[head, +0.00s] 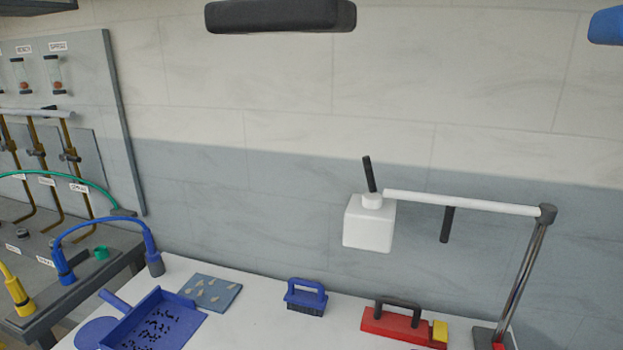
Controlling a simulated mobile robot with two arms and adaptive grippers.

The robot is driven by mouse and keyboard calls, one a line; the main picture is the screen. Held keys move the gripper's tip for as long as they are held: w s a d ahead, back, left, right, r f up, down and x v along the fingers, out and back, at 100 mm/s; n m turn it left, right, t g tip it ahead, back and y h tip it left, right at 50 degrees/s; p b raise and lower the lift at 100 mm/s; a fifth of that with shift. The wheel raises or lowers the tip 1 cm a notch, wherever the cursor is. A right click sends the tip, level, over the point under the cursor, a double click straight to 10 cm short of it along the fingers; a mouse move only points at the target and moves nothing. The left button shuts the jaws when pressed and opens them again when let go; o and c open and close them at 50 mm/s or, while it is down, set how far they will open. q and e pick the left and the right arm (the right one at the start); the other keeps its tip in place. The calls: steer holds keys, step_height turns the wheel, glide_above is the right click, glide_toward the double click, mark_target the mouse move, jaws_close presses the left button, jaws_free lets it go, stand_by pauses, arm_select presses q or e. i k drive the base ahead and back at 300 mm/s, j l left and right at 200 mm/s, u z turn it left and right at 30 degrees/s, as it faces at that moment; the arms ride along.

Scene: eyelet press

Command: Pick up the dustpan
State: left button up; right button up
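A blue dustpan (178,332) lies on the white table at the lower left of the head view. Many small black bits lie in its pan. Its handle (116,300) points up and to the left. Its lower edge is close to the bottom of the picture. Neither of my grippers can be made out in this view, so nothing is seen touching the dustpan.
A blue-grey plate (211,292) with pale pieces lies behind the dustpan. A blue brush (305,296), a red tool (390,325) and a lamp-like stand (520,270) with a white box (369,224) stand rightward. A hose panel (60,180) is left. Bare table (258,325) lies between dustpan and brush.

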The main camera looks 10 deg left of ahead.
mark_target(164, 321)
steer(key=u, duration=1.25)
